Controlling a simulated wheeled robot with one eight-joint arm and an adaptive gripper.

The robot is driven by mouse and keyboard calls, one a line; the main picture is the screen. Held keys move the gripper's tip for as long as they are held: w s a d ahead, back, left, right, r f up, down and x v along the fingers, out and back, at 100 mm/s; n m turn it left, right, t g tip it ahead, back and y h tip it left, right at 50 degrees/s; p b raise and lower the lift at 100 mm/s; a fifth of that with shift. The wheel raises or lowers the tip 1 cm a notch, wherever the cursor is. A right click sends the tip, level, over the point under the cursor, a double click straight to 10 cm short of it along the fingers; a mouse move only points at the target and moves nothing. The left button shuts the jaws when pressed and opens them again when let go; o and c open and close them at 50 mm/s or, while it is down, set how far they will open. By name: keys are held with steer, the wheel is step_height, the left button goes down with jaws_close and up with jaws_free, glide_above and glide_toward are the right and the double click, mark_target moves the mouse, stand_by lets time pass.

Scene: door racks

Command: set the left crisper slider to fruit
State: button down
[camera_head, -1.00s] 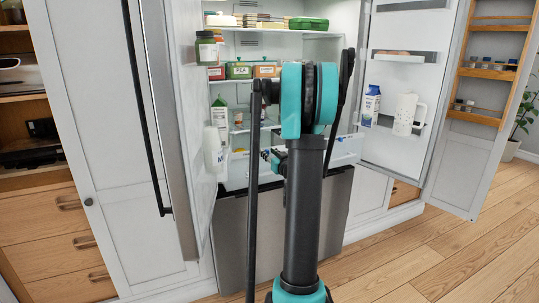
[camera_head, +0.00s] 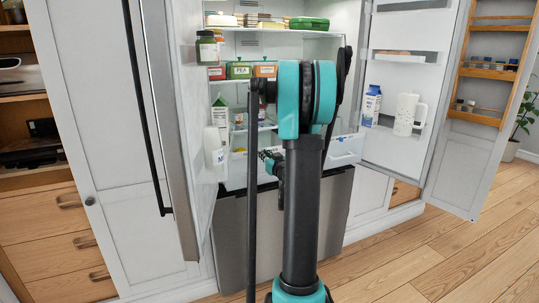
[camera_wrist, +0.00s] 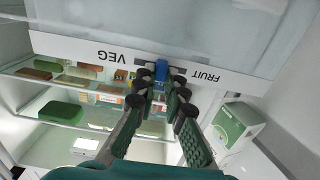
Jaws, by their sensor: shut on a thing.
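The left crisper drawer shows in the wrist view as a pale front strip (camera_wrist: 60,46), seen upside down, with the words VEG and FRUIT. A small blue slider (camera_wrist: 161,70) sits between the two words, roughly midway. My gripper (camera_wrist: 160,84) is shut on the blue slider, its dark fingertips on either side of it. In the head view my gripper (camera_head: 268,157) reaches into the fridge at the crisper drawer (camera_head: 237,172); my arm hides the slider there.
The fridge doors stand open on both sides. The right door holds a blue-and-white carton (camera_head: 371,105) and a white pitcher (camera_head: 406,114). A second crisper drawer (camera_head: 346,149) is to the right.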

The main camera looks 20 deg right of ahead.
mark_target(255, 152)
steer(key=shift+s+a, duration=0.1)
steer(key=shift+a, duration=1.35)
steer(key=c, duration=1.6)
jaws_free()
steer(key=shift+o, duration=0.2)
steer(key=s, duration=1.2)
steer(key=shift+d, duration=0.2)
